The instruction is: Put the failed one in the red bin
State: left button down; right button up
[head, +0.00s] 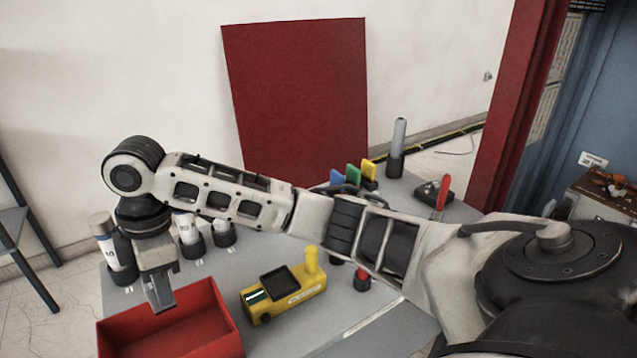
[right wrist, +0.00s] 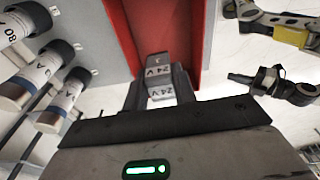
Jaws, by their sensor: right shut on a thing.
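The red bin (head: 175,325) is an open box at the front left of the grey table; its red wall also shows in the right wrist view (right wrist: 203,30). My right gripper (head: 160,292) points down over the bin's back part. In the right wrist view the gripper (right wrist: 160,85) is shut on a small grey block (right wrist: 157,65) with white "24 V" labels. The block is barely distinguishable in the head view. No mark of failure is readable on it. My left gripper is not seen in the head view.
White labelled cylinders with black ends (head: 108,245) stand behind the bin. A yellow meter (head: 285,290) with a green display sits right of it. Blue, green and yellow pieces (head: 353,173), a grey rod (head: 398,140) and a red-handled tool (head: 442,195) stand farther back.

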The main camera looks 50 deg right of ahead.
jog(key=shift+f, duration=0.55)
jog(key=shift+r, duration=0.1)
jog(key=o, duration=1.1)
jog(key=shift+c, duration=0.2)
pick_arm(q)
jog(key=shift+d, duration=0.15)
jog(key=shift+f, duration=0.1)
pick_arm(e)
jog(key=shift+r, duration=0.25)
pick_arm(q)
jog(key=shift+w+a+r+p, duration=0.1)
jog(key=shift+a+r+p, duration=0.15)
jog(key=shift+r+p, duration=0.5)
pick_arm(e)
notch_tip(320, 180, up, 15)
jog(key=d, duration=0.1)
jog(key=shift+s+d+r, duration=0.2)
jog(key=shift+s+d, duration=0.05)
jog(key=shift+d, duration=0.15)
